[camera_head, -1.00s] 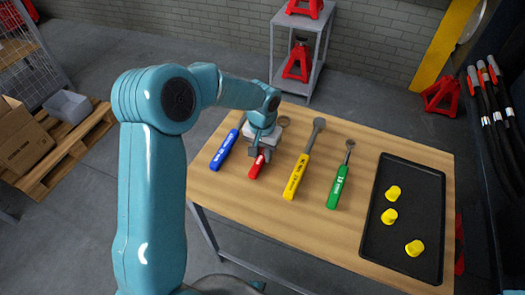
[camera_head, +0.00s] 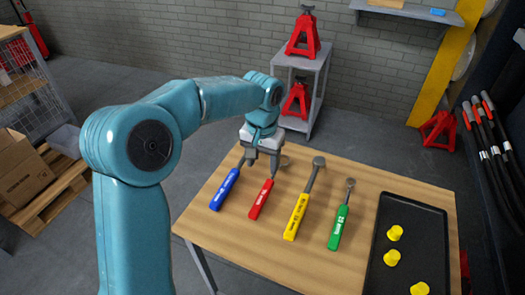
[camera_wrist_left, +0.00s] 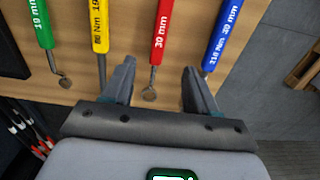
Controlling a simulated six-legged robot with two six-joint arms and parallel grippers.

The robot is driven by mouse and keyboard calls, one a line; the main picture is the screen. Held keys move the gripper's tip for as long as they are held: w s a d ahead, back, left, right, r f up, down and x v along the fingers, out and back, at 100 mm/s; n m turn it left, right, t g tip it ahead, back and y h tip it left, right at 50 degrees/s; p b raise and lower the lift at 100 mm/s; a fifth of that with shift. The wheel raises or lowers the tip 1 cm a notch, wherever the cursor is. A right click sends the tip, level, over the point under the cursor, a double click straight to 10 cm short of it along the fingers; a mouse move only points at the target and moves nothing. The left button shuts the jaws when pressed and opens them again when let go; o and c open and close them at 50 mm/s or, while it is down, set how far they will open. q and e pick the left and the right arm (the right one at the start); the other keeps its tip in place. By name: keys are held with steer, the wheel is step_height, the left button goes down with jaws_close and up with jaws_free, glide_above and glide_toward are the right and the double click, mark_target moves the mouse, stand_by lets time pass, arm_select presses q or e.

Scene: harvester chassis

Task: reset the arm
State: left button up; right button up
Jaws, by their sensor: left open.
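My left gripper (camera_head: 263,160) is open and empty above the far left part of the wooden table, over the head ends of the blue and red wrenches. In the left wrist view my open fingers (camera_wrist_left: 158,88) show on either side of the red wrench's (camera_wrist_left: 160,38) head, apart from it. The red wrench (camera_head: 261,199) lies on the table with its handle toward me. The blue wrench (camera_head: 225,189) lies to its left. The yellow wrench (camera_head: 297,217) and the green wrench (camera_head: 339,227) lie to its right. My right gripper is not in view.
A black tray (camera_head: 410,218) with yellow caps (camera_head: 391,257) is at the table's (camera_head: 375,176) right side. A grey shelf with red jack stands (camera_head: 303,38) stands behind the table. Cardboard boxes (camera_head: 22,176) on a pallet are at the left. Hoses (camera_head: 487,140) hang at the right.

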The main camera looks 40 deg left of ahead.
arm_select(q)
steer(key=shift+r, duration=1.65)
